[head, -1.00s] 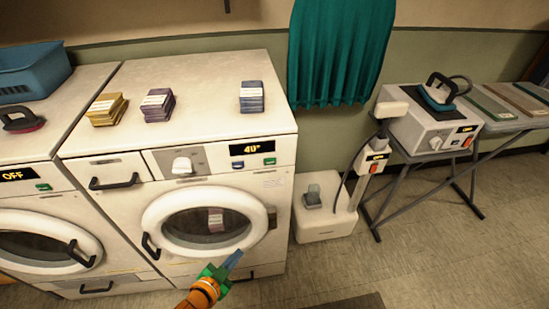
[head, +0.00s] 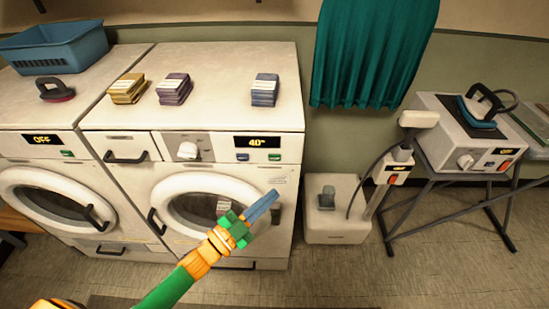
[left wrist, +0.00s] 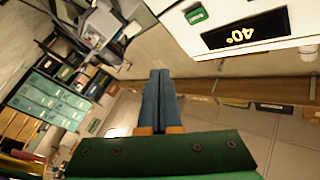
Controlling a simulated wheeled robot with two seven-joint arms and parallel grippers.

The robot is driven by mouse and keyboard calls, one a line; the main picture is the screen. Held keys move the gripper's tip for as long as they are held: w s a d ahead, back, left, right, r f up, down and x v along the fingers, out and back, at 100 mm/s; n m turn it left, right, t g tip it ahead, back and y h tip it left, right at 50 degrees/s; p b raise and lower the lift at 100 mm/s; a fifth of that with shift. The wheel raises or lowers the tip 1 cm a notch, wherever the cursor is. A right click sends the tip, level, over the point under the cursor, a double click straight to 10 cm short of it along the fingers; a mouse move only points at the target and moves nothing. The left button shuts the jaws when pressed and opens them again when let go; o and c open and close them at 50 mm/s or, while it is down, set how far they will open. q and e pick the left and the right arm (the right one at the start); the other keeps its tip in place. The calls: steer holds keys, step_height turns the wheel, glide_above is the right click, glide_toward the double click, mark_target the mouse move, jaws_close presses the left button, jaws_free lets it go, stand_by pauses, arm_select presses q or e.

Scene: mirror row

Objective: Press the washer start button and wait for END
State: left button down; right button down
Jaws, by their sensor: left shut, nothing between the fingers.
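The white washer (head: 288,108) has a display (head: 257,142) that reads 40°. The round door (head: 170,200) is closed, with something pale behind the glass. My left gripper (head: 275,194) is shut and empty, in front of the washer and below the buttons in the picture, apart from them. In the left wrist view the blue fingers (left wrist: 158,95) lie together, with the display (left wrist: 245,30) and a green button (left wrist: 195,15) above them. My right gripper is not in view.
A second washer (head: 40,117) reading OFF stands at the left. Folded stacks lie on the middle washer's top. A white steamer unit (head: 335,225) stands on the floor at right, beside an ironing stand (head: 440,205).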

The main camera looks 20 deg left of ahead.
arm_select(q)
steer(key=b, duration=0.4)
glide_toward(280, 158)
steer(key=w+d, duration=0.3)
steer(key=d, duration=0.1)
steer(key=shift+w+a+r, duration=0.25)
steer(key=shift+w+r, duration=0.15)
steer(key=shift+w, duration=0.05)
stand_by(1.1)
steer(key=shift+w+b, duration=0.1)
steer(key=shift+b, duration=0.25)
steer(key=shift+w+a, duration=0.1)
steer(key=shift+w, duration=0.2)
steer(key=shift+w+a+b, duration=0.15)
steer(key=shift+w+b, duration=0.2)
steer(key=shift+b, duration=0.1)
stand_by(0.5)
steer(key=shift+s+d+p, duration=0.25)
steer(key=shift+s+p, duration=0.35)
steer(key=shift+s, duration=0.2)
